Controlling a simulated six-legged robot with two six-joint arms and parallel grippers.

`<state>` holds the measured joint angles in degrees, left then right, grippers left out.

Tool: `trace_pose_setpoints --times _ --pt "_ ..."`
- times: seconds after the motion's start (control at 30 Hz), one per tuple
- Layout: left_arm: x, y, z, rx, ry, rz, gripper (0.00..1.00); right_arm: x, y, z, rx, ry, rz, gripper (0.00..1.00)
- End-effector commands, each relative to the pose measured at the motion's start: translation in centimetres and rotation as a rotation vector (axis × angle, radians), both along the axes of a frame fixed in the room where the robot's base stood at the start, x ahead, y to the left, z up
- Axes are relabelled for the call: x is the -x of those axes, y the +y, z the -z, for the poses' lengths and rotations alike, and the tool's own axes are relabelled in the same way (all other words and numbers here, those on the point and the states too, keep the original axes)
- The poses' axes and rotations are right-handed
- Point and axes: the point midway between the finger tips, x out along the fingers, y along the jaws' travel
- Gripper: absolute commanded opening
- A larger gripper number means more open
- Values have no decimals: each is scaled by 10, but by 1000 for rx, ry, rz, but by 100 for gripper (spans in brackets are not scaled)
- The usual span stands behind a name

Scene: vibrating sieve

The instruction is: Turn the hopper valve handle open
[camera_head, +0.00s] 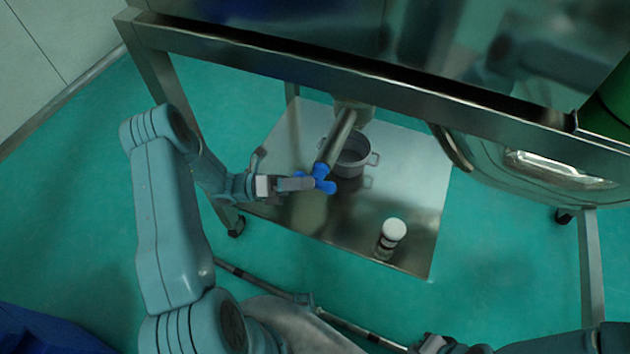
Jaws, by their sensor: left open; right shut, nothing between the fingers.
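The blue valve handle (323,180) has several lobes and sits at the lower end of a slanted metal valve stem (337,137) under the hopper frame. My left gripper (303,184) is open, with its fingers at the left side of the handle. They overlap the handle's edge in the picture; I cannot tell whether they touch it. My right gripper (432,345) is shut and empty at the bottom edge, partly cut off and far from the handle.
A grey pot (352,160) stands below the valve on a metal plate (407,160). A white-capped jar (391,236) stands near the plate's front edge. The steel frame beam (300,68) crosses above, with legs at left and right.

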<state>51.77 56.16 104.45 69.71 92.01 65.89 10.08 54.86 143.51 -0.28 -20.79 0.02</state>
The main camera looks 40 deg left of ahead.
Motion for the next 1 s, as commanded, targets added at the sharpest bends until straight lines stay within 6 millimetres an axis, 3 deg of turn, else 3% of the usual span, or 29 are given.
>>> trace_pose_setpoints --times 0.2,0.47,0.5,0.63,0.67,1.0 --pt "-13 -17 -4 0 -1 3 50 0 0 2 0 0 0 0" --pt "-14 -19 -5 -2 -1 1 50 0 0 2 0 0 0 0" --pt "-14 -19 -5 -1 -1 2 46 0 0 2 0 0 0 0" --pt "-14 -19 -5 -1 -1 2 4 0 0 2 0 0 0 0" --pt "-13 -18 -5 -1 -1 2 0 0 0 2 0 0 0 0" --pt "-13 -19 -8 -39 8 1 0 0 0 -7 0 0 0 0"
